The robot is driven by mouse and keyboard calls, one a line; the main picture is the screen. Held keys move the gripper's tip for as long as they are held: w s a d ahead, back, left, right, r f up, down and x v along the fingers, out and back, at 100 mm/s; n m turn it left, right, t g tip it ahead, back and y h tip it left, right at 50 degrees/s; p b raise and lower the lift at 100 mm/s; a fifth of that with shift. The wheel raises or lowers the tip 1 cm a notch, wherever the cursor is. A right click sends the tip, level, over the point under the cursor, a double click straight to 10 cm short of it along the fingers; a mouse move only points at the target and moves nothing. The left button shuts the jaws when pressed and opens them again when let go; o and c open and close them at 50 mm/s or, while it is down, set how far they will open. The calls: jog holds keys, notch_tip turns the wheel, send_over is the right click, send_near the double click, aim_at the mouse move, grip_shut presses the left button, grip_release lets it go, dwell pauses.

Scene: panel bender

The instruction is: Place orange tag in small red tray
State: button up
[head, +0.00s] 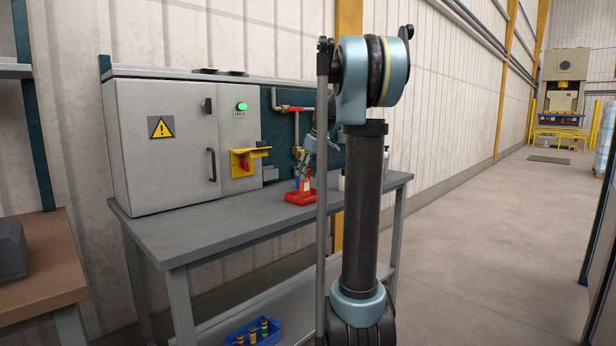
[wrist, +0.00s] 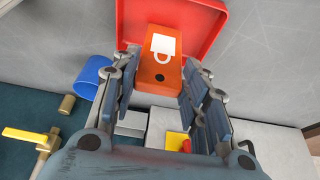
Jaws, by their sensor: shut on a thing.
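Whether the tag touches the tray floor I cannot tell.
A blue cup (wrist: 93,76) stands close beside the tray. A grey cabinet (head: 160,130) with a yellow and red switch (head: 247,160) stands on the bench (head: 215,225) to the left. Brass and red pipe fittings (head: 294,109) run along the back panel. The bench front is clear.

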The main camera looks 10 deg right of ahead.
jog(key=shift+f, duration=0.45)
jog(key=shift+f, duration=0.1)
jog(key=o, duration=1.1)
jog(key=shift+c, duration=0.2)
jog(key=v, duration=1.2)
jog(key=s+a+f+m+h, duration=0.1)
jog(key=s+a+f+m, duration=0.1)
jog(key=s+f, duration=0.65)
jog(key=s+a+f+m, duration=0.1)
jog(key=s+f, duration=0.5)
jog(key=s, duration=0.6)
jog(key=s+f+m+g+h, duration=0.1)
jog(key=s+f+m, duration=0.3)
jog(key=s+f, duration=1.5)
notch_tip(320, 180, down, 3)
jog(key=shift+s+d+r+h, duration=0.2)
jog(key=shift+s+h, duration=0.1)
jog(key=shift+s, duration=0.05)
